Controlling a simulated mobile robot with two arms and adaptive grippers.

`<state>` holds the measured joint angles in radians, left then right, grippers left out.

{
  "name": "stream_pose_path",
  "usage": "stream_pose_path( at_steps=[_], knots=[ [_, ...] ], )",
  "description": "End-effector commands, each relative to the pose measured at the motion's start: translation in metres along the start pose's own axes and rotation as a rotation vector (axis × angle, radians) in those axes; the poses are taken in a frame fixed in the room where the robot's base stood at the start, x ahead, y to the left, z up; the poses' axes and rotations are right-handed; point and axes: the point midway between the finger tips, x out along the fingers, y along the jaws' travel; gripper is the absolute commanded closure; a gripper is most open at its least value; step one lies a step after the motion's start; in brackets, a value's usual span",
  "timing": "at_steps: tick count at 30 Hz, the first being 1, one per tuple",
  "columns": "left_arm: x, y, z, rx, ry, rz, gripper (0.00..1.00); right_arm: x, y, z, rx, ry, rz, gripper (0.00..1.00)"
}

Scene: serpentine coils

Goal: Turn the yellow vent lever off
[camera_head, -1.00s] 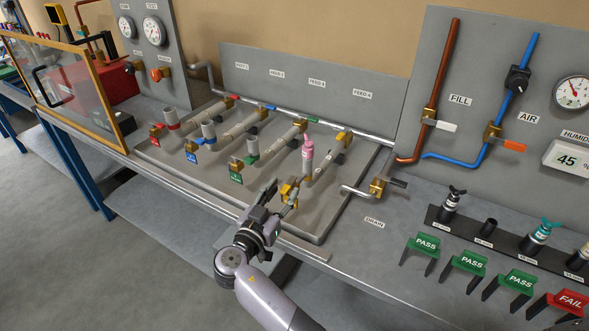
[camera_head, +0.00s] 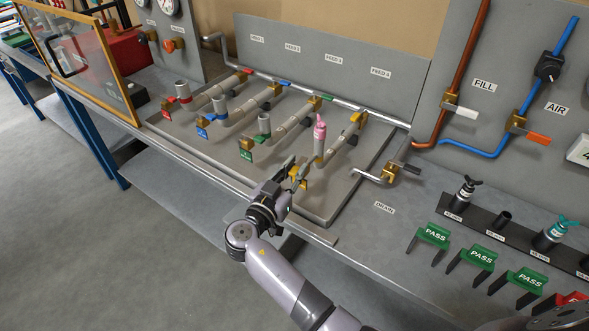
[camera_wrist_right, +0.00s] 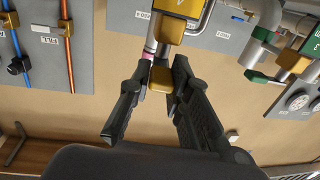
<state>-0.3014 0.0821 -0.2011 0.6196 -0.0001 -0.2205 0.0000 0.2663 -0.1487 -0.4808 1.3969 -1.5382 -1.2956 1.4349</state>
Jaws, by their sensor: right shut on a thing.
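The yellow vent lever (camera_head: 297,173) is at the near end of the fourth feed line, at the front of the grey tray. It is small and partly hidden by the fingers in the head view. In the right wrist view the yellow lever (camera_wrist_right: 161,80) sits between the two dark fingers, below a yellow-brass valve body (camera_wrist_right: 170,28). My right gripper (camera_head: 288,178) is shut on the lever; its fingers also show in the right wrist view (camera_wrist_right: 162,72). My left gripper is not in view.
A pink-topped upright fitting (camera_head: 320,138) stands just behind the gripper. Similar lines with red, blue and green tags (camera_head: 246,155) lie to the left. A drain valve (camera_head: 388,171) is close on the right. Green PASS stands (camera_head: 432,235) fill the right front. The bench's grey tray (camera_head: 325,215) has a raised edge.

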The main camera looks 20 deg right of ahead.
Motion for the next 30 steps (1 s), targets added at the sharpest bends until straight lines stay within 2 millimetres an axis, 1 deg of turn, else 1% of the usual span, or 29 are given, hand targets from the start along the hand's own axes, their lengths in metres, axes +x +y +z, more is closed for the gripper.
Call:
stream_pose_path(
  at_steps=[1,6,14,20,26,30],
  knots=[
    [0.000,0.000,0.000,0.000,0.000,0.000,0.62,0.000,0.000,0.000,0.000,0.000,0.000,0.90],
    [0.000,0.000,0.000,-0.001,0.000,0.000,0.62,0.000,0.000,0.000,0.000,0.001,0.000,1.00],
    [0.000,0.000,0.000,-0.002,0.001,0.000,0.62,0.000,0.000,-0.001,0.001,0.001,-0.004,1.00],
    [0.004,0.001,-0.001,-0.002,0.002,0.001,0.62,0.000,0.003,0.001,0.001,0.002,-0.048,1.00],
    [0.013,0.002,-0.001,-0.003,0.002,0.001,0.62,0.001,0.010,0.002,0.001,0.004,-0.163,1.00],
    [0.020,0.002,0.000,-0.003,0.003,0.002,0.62,0.002,0.016,0.001,0.001,0.006,-0.282,1.00]
  ],
)
